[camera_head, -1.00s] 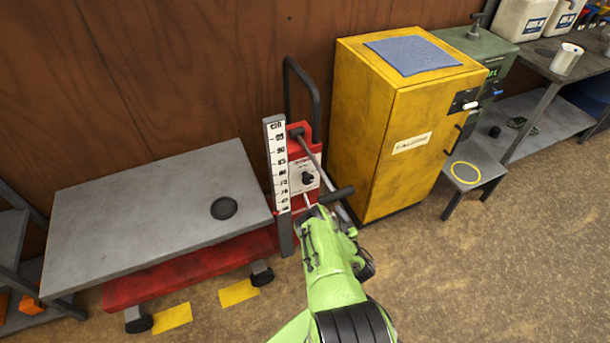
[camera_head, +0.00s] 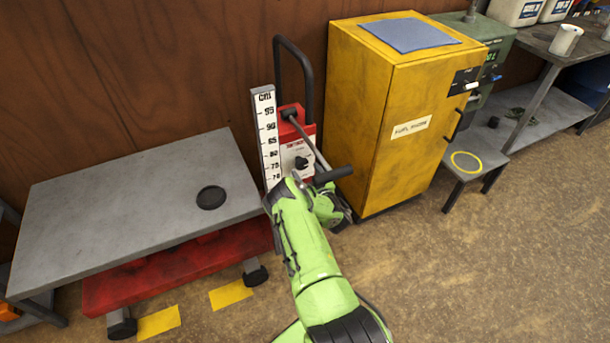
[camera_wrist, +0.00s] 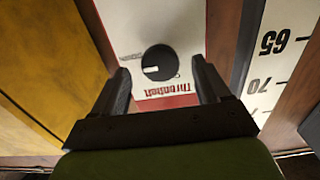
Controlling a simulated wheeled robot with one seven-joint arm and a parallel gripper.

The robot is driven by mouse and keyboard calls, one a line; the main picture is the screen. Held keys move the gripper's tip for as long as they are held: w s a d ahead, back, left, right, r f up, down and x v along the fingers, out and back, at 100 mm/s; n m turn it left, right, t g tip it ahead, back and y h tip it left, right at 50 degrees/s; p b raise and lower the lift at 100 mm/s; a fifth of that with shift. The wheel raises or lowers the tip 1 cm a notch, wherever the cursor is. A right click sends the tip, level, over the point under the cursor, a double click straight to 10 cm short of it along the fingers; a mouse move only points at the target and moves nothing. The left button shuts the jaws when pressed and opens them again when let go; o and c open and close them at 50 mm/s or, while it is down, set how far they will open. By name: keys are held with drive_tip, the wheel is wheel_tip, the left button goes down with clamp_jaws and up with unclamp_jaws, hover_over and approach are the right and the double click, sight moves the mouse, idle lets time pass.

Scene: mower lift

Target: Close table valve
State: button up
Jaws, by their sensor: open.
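The table valve is a black round knob (camera_wrist: 159,63) with a white mark, on the white panel (camera_wrist: 190,30) of the lift's red post. In the wrist view the knob lies between and beyond the two fingers of my gripper (camera_wrist: 163,85), which is open and empty. I cannot tell whether the fingertips reach the knob's depth. In the head view the knob (camera_head: 301,163) sits just above the end of my green arm, and my fingers are hard to make out there. The lift table (camera_head: 130,210) is grey, with a dark round disc (camera_head: 211,197) on top.
A white height scale (camera_head: 267,135) stands left of the panel. A black-gripped lever (camera_head: 333,175) slants in front of the post, close to my wrist. The yellow cabinet (camera_head: 385,120) stands close on the right. The floor at the right front is clear.

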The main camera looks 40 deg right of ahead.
drive_tip(key=shift+x, duration=1)
drive_tip(key=c, duration=1)
drive_tip(key=shift+c, duration=0.2)
